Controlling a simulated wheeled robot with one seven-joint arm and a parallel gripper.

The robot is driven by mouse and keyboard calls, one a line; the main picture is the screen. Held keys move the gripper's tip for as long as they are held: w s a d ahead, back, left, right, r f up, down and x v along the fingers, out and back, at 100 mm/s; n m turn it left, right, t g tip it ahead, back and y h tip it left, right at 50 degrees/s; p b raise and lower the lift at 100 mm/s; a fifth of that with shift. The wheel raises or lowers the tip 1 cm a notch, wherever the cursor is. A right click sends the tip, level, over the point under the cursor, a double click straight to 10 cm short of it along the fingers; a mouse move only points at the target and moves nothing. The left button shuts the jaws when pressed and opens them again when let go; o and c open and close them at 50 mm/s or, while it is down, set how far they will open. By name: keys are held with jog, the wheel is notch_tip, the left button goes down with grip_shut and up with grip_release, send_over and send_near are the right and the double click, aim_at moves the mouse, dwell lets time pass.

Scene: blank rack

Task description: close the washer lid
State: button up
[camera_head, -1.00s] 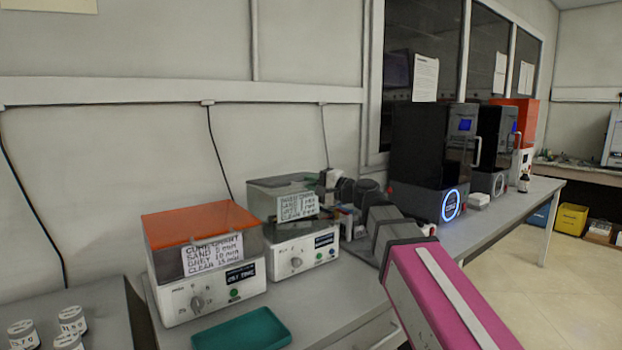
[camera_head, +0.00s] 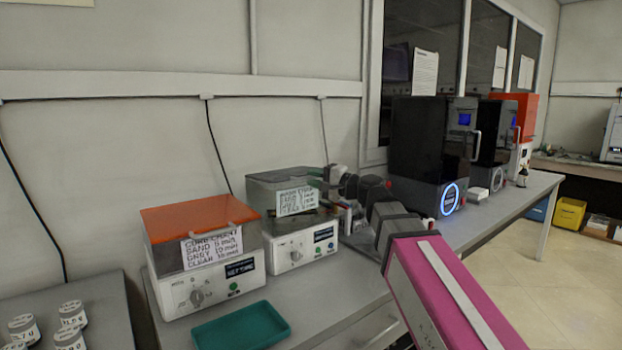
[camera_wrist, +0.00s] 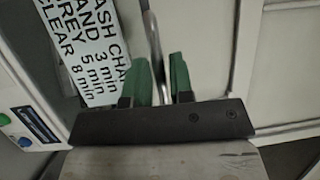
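The washer (camera_head: 292,249) is the white box with a dark, see-through top, right of the orange-lidded machine in the head view. A white wash chart (camera_head: 297,201) is on its front; the chart (camera_wrist: 82,40) also shows large in the wrist view. In the wrist view a thin metal bar (camera_wrist: 151,28) runs down between the green fingers of my gripper (camera_wrist: 161,62). The fingers are apart, and I cannot tell whether they touch the bar. In the head view my gripper is small at the washer's upper right. The lid's exact angle is unclear.
The orange-lidded machine (camera_head: 198,218) stands left of the washer, with a green tray (camera_head: 240,327) in front. Black printers (camera_head: 432,143) stand further right along the bench. Several small labelled jars (camera_head: 70,315) are at lower left. Floor to the right is open.

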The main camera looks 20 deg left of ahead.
jog(key=v, duration=0.9)
jog(key=shift+d, duration=0.15)
